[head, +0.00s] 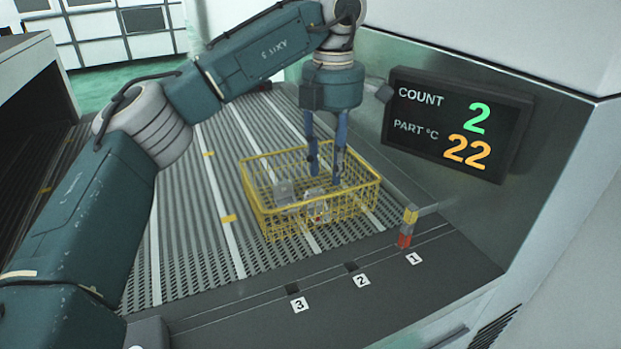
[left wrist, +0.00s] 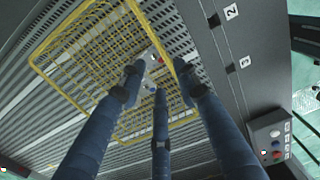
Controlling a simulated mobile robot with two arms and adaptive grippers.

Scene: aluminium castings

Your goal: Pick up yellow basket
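The yellow wire basket (head: 262,212) sits on the ribbed conveyor, with small grey castings (head: 285,191) inside it. My left gripper (head: 326,170) points down from above, its blue fingers over the basket's right part and overlapping its far rim in the head view. In the left wrist view the three fingers (left wrist: 158,88) are spread apart, with the basket (left wrist: 42,77) beyond them and one rim running close to the right-hand finger. Nothing is visibly held. I cannot tell whether a finger touches the wire. My right gripper is in neither view.
A dark count display (head: 458,122) hangs on the wall right of the basket. A small red-and-yellow post (head: 407,228) stands by label 1 on the front ledge. The ribbed conveyor (head: 190,225) left of the basket is clear. A button box (left wrist: 272,140) shows in the left wrist view.

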